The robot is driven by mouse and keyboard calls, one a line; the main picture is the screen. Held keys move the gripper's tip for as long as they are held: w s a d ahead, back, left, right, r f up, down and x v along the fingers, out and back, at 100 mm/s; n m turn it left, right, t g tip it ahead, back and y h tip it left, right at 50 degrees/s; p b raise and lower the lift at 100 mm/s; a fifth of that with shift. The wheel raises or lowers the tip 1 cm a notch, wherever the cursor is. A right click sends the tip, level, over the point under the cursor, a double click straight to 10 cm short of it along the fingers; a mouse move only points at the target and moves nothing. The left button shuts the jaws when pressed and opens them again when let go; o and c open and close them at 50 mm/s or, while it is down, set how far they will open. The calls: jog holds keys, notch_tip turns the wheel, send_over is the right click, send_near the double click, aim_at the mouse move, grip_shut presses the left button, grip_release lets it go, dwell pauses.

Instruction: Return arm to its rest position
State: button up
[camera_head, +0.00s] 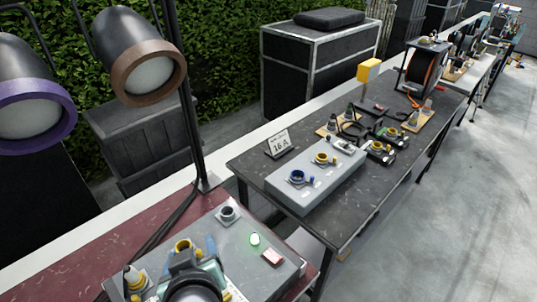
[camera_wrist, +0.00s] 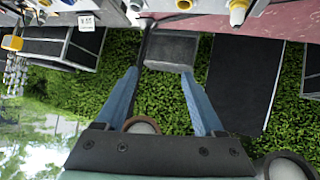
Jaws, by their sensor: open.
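My gripper (camera_wrist: 160,73) shows in the wrist view with its two blue fingers spread wide and nothing between them. The wrist view is upside down; beyond the fingers are a dark crate and the hedge. In the head view my gripper (camera_head: 188,264) is at the bottom, in front of a grey connector box (camera_head: 232,240) on the red table (camera_head: 90,247). My arm hides part of that box. I cannot tell whether my gripper touches the box.
A dark table (camera_head: 390,190) to the right holds another grey box (camera_head: 315,190) with blue and yellow sockets, a "16 A" sign (camera_head: 279,144), plugs and a cable reel (camera_head: 424,70). Two lamps (camera_head: 140,65) hang at upper left by a black pole (camera_head: 190,120). Clear floor lies right.

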jog(key=w+d+r+m+t+b, duration=0.1)
jog(key=w+d+r+t, duration=0.15)
jog(key=r, duration=0.55)
jog(key=w+d+r+m+t+h, duration=0.1)
jog(key=w+d+r+t, duration=0.2)
jog(key=r, duration=0.5)
jog(key=w+d+r+m+t+b, duration=0.1)
jog(key=d+r+m+t, duration=0.2)
jog(key=r, duration=0.6)
jog(key=s+d+r+m+t+h, duration=0.1)
jog(key=s+d+r+t+h, duration=0.1)
jog(key=r, duration=0.7)
jog(key=s+d+r+m+t+h, duration=0.1)
jog(key=s+d+r+t, duration=0.4)
jog(key=s+r+t, duration=0.2)
notch_tip(320, 180, up, 2)
jog(key=shift+s+d+r+h+b, duration=0.1)
jog(key=shift+s+d+h+b, duration=0.15)
jog(key=shift+h+b, duration=0.2)
